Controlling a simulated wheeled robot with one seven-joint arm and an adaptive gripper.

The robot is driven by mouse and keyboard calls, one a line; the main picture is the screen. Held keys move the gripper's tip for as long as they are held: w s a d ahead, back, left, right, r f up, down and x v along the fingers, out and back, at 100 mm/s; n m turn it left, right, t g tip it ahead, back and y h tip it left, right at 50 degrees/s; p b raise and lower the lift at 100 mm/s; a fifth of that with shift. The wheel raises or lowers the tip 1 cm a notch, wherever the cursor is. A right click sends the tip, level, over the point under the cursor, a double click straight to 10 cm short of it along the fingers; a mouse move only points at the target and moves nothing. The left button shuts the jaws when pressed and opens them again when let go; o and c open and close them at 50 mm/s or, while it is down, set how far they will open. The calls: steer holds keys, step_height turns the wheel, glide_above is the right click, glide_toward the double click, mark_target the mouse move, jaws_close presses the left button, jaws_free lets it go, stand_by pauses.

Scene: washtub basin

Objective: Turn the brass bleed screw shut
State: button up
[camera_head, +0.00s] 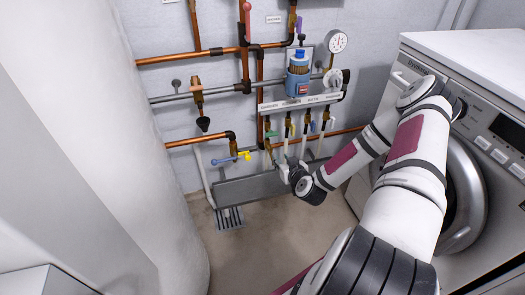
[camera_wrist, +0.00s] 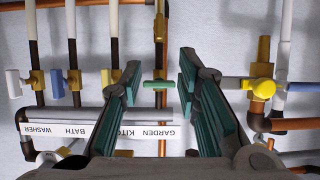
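My gripper (camera_wrist: 160,72) is open and empty, its two dark green fingers spread wide in the wrist view. A small green lever (camera_wrist: 156,84) lies between the fingers, apart from both. A brass fitting (camera_wrist: 159,28) sits on the vertical pipe beyond it. I cannot tell for sure which small brass part is the bleed screw. In the head view my gripper (camera_head: 291,168) is low in front of the wall, below the labelled manifold, and partly hides the pipes behind. The green lever (camera_head: 270,134) shows there at the manifold's left end.
A yellow lever (camera_head: 244,155) and a blue lever (camera_head: 232,159) stick out left of my gripper. A blue-capped bottle (camera_head: 298,75) stands on the manifold's shelf (camera_head: 300,102). A grey trough (camera_head: 250,188) lies below. The washing machine (camera_head: 480,130) bounds the right.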

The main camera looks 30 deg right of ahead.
mark_target(271, 148)
steer(key=b+x, duration=0.4)
steer(key=x, duration=1)
steer(key=shift+d+b, duration=0.1)
steer(key=shift+b, duration=0.3)
jaws_close()
